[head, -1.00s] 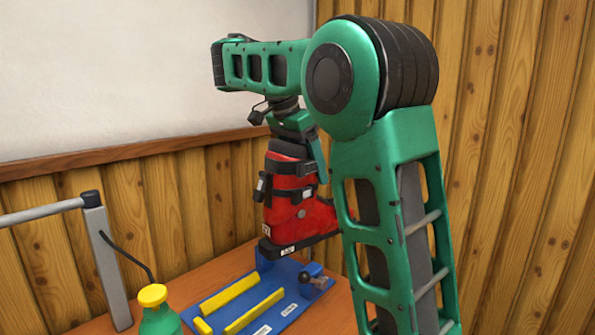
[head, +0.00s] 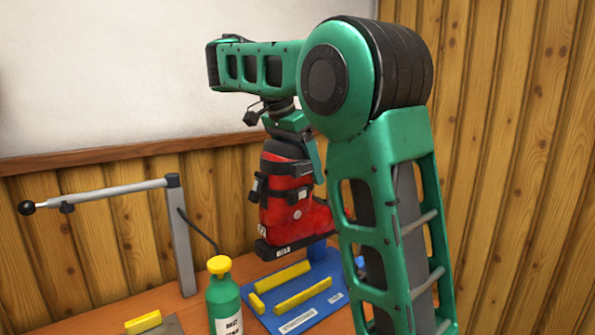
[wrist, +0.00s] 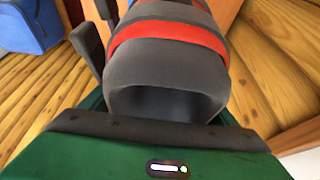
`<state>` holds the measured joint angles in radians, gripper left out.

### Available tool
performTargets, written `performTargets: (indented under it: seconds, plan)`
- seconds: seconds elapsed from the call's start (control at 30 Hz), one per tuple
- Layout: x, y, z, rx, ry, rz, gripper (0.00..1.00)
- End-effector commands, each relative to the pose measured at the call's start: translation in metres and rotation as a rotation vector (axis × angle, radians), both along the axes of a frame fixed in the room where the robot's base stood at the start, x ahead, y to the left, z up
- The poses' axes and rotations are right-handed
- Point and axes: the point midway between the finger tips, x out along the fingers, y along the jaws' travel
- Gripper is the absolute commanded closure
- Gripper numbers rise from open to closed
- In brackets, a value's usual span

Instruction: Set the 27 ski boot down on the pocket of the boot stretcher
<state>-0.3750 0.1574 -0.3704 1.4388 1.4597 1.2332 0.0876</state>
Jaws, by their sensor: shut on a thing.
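A red and black ski boot (head: 292,205) hangs upright from my gripper (head: 290,140) in the head view. My gripper is shut on the boot's upper cuff. In the wrist view the boot's grey cuff (wrist: 165,75) with a red band fills the middle. The boot stretcher is a blue plate (head: 330,297) with yellow bars (head: 303,291) on the bench below the boot. The boot's sole appears above the plate and apart from it. The boot and my arm hide the plate's back and right parts. The number on the boot's label is too small to read.
A green bottle with a yellow cap (head: 224,300) stands left of the stretcher. A grey post with a horizontal lever (head: 182,235) rises behind it. A yellow block on a grey piece (head: 143,322) lies at the front left. A wooden wall is behind.

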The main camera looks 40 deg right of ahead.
Motion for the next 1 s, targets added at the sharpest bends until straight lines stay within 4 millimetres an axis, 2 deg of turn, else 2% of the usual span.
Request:
performTargets:
  seconds: [0.47,1.0]
  plan:
    - [-0.001,-0.005,-0.003,-0.001,-0.001,-0.005,0.81]
    - [-0.002,-0.005,-0.039,-0.001,0.0,-0.005,0.81]
